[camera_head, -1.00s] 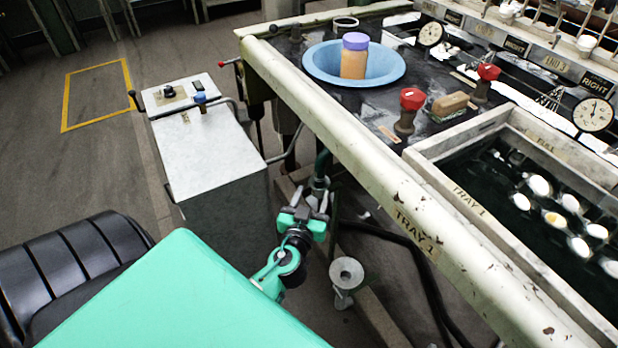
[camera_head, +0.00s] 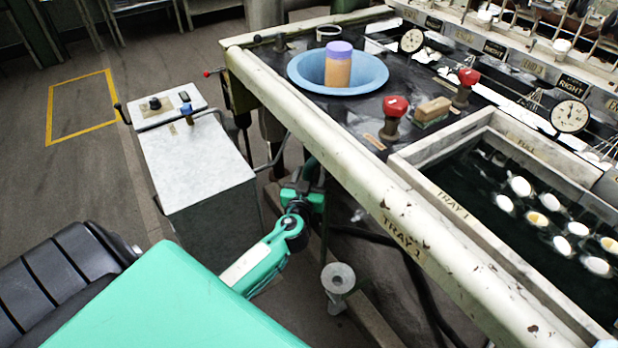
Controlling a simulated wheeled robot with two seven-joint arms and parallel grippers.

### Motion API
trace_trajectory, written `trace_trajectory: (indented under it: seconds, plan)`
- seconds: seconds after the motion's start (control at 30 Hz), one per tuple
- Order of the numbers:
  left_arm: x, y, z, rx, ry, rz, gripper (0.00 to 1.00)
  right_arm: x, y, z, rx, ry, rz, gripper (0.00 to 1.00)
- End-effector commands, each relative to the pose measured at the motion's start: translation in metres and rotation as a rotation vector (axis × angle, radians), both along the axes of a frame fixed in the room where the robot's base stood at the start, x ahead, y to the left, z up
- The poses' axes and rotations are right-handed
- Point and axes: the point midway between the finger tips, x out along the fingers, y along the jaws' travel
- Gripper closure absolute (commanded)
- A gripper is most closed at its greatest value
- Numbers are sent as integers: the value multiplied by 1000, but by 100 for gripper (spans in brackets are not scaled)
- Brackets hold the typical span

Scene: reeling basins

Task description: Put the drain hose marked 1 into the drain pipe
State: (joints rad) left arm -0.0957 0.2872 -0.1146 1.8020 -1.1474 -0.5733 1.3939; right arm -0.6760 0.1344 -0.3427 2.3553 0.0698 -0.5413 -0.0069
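A dark green hose (camera_head: 311,168) hangs below the front rail of the basin table. No number is legible on it. The hose's lower end is hidden at the gripper. A grey upright pipe with a round flared mouth (camera_head: 338,278), which looks like the drain pipe, stands below and right of the gripper, apart from it.
A grey cabinet (camera_head: 195,160) stands left. A blue basin (camera_head: 305,72) and a wooden tray (camera_head: 445,150) are on the table.

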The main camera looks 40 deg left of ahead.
Motion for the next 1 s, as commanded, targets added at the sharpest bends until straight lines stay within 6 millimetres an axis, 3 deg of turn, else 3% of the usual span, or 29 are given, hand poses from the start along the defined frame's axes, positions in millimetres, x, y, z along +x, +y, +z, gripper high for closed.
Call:
trace_trajectory:
  seconds: [0.07, 0.3, 0.33, 0.37, 0.43, 1.0]
  plan:
    - [0, 0, 0, 0, 0, 0, 52, 0, 0, 0, 0, 0, 0, 64]
    - [0, 0, 0, 0, 0, 0, 100, 0, 0, 0, 0, -1, 0, 64]
    - [0, 0, 0, 0, 0, 0, 100, 0, 0, 0, 0, -1, 0, 64]
    - [0, 0, 0, 0, 0, 0, 79, 0, 0, 0, 0, -1, 0, 64]
    - [0, 0, 0, 0, 0, 0, 93, 0, 0, 0, 1, -2, 0, 64]
    - [0, 0, 25, 0, -2, 1, 93, 1, 0, 17, 1, -4, -1, 64]
